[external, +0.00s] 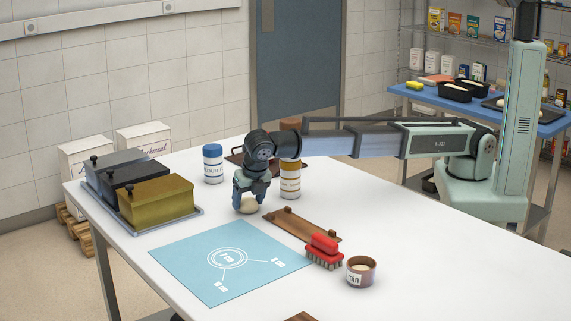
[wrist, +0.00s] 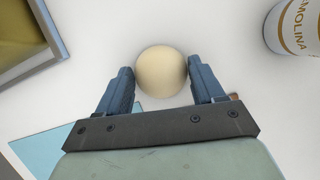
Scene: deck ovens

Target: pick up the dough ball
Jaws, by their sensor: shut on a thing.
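The dough ball (external: 249,207) is pale and round, low over the white table in the external view. In the wrist view the dough ball (wrist: 161,72) sits between the two fingers. My gripper (external: 249,200) points down from above and is shut on the ball, with a finger on each side. In the wrist view my gripper (wrist: 159,68) has its fingertips beside the ball. I cannot tell whether the ball touches the table.
A semolina jar (external: 290,181) stands close to the right; a blue-lidded jar (external: 212,166) stands behind. Lidded tins (external: 157,203) sit in a tray at left. A blue mat (external: 185,258), wooden board (external: 290,225), red brush (external: 323,248) and small bowl (external: 360,275) lie in front.

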